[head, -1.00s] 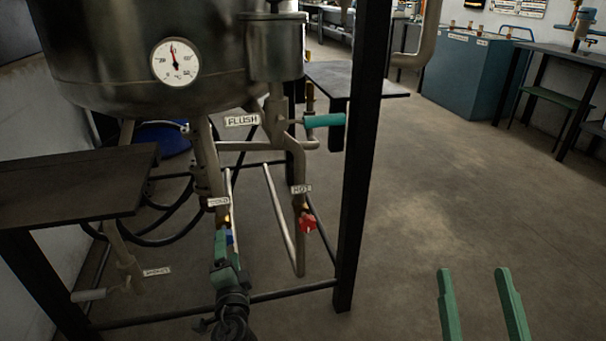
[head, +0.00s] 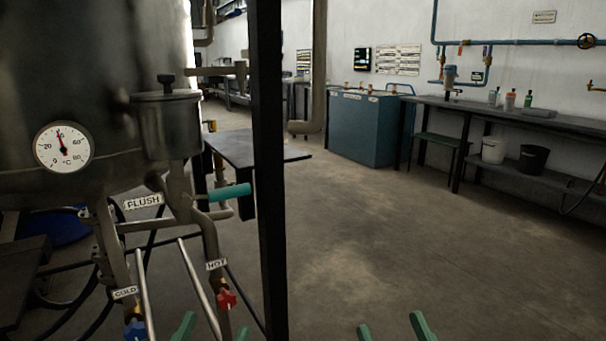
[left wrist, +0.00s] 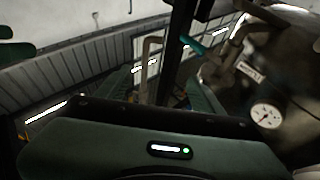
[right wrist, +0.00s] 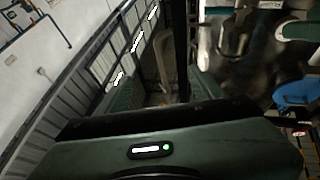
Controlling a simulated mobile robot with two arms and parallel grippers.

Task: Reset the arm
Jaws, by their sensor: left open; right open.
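My left gripper (head: 214,332) is open and empty at the bottom edge of the head view, with only its green fingertips showing. It appears below the red HOT valve handle (head: 227,299) and right of the blue COLD valve handle (head: 135,330). My right gripper (head: 393,330) is open and empty at the bottom edge, over bare floor in the picture. Both arms are hidden below the frame. A green fingertip shows in the left wrist view (left wrist: 17,50), and another in the right wrist view (right wrist: 300,30).
A steel vessel (head: 75,90) with a dial gauge (head: 64,147) and a teal FLUSH handle (head: 230,193) stands left. A black post (head: 267,150) rises beside it. A blue-green cabinet (head: 362,130) and a workbench (head: 520,123) stand behind. The floor right is clear.

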